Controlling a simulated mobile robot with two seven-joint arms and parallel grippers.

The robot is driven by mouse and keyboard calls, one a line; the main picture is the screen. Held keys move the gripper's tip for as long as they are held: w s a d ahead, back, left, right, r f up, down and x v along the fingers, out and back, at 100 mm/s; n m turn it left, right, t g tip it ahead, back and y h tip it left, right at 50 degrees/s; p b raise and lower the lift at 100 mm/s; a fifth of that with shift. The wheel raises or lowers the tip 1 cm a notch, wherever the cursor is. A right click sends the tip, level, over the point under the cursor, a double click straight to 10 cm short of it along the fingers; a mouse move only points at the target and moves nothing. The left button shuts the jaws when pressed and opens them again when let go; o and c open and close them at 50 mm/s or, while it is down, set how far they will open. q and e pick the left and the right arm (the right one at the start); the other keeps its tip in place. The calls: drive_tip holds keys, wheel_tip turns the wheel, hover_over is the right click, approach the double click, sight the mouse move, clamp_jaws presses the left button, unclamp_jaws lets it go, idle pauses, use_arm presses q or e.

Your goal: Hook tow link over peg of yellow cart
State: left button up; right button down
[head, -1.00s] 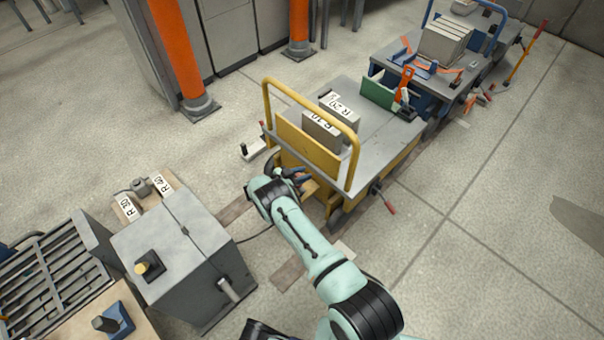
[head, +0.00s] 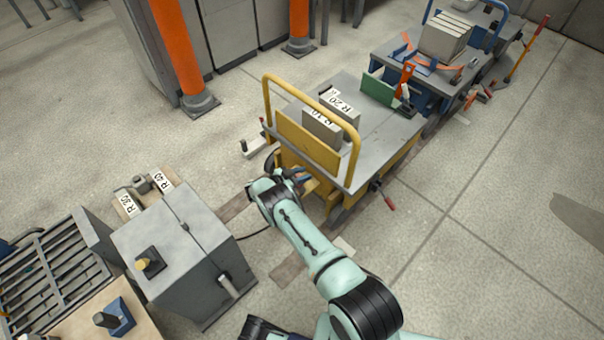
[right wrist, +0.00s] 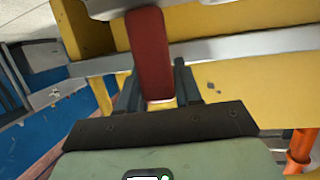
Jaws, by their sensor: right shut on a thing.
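The yellow cart (head: 376,122) stands in the middle of the head view, with a grey deck and a yellow push rail. My right gripper (head: 300,178) is low at its near end, mostly hidden by my wrist. In the right wrist view, my right gripper (right wrist: 158,88) is shut on a red bar (right wrist: 150,50) that stands up between its fingers. I cannot tell whether this bar is part of the tow link. Behind it are a grey rail (right wrist: 220,48) and yellow cart panels. I cannot make out the peg.
A grey cabinet (head: 178,250) stands left of my right arm. Blocks marked R 10 and R 20 (head: 340,104) sit on the yellow cart. A blue cart (head: 392,52) stands behind it. Orange posts (head: 178,50) rise at the back left. The floor at right is largely clear.

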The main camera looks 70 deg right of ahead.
drive_tip(key=shift+f, duration=1.15)
drive_tip(key=c, duration=0.7)
unclamp_jaws()
use_arm(q)
drive_tip(key=shift+w+d+r+t+p, duration=0.1)
drive_tip(key=shift+w+r+t+p, duration=0.15)
drive_tip(key=shift+w, duration=0.35)
drive_tip(key=shift+w+d+r+t+p, duration=0.15)
drive_tip(key=shift+w+r+p, duration=0.15)
drive_tip(key=shift+w, duration=0.25)
use_arm(e)
drive_tip(key=v, duration=1.3)
drive_tip(key=shift+w+a+r, duration=0.1)
drive_tip(key=shift+a+r, duration=0.05)
use_arm(q)
drive_tip(key=shift+a, duration=0.1)
